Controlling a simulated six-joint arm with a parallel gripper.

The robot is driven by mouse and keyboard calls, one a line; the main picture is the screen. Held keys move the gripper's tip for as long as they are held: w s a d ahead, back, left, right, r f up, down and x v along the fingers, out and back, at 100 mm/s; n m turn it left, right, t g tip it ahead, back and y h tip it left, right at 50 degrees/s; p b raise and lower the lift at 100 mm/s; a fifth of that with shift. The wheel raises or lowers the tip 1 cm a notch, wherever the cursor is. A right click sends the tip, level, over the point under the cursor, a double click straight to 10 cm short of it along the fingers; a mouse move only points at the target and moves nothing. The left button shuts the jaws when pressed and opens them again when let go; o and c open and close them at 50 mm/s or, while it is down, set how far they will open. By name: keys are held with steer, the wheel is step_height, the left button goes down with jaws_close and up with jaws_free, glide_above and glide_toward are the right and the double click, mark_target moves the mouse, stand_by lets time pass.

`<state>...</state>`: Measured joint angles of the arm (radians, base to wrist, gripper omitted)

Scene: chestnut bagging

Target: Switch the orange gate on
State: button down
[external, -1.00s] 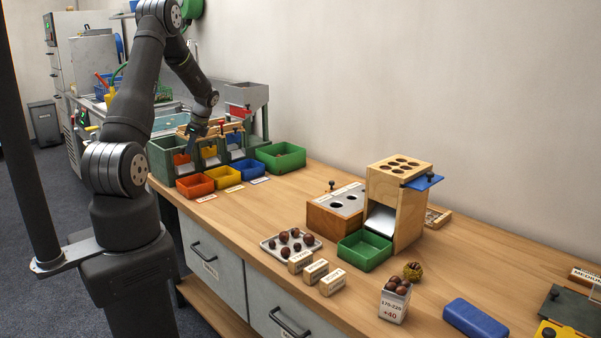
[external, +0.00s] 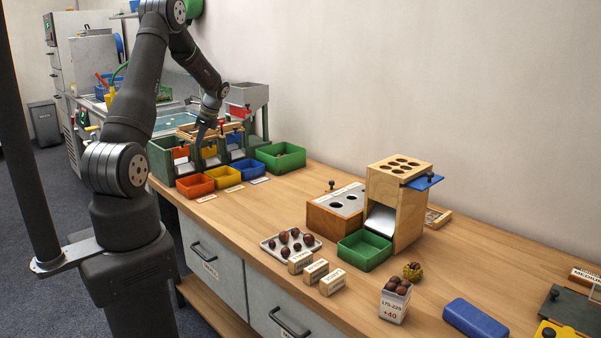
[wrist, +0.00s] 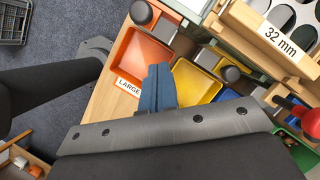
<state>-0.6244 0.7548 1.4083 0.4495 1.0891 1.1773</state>
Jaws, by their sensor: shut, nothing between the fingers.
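The orange gate (external: 181,152) is a small upright panel at the left bay of the green sorter, with a pale chute visible below it. My gripper (external: 197,146) is at the front of the sorter, by the yellow gate and just right of the orange gate. In the wrist view its blue fingers (wrist: 157,86) are shut and empty, over the gap between the orange bin (wrist: 142,62) and the yellow bin (wrist: 192,84). A dark knob (wrist: 141,12) stands beyond the orange bin, and another knob (wrist: 232,74) by the yellow bin. I cannot tell contact with the gate.
The blue bin (external: 249,170) and green bin (external: 281,156) stand right of the yellow one. A sieve plate marked 32 mm (wrist: 283,40) and a red knob (wrist: 301,115) are close on the right.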

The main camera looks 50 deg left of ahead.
steer(key=v, duration=0.8)
steer(key=shift+s+f, duration=0.1)
steer(key=w+d+f+x, duration=0.1)
steer(key=x, duration=1)
steer(key=v, duration=0.7)
steer(key=shift+r, duration=0.3)
steer(key=shift+f, duration=0.1)
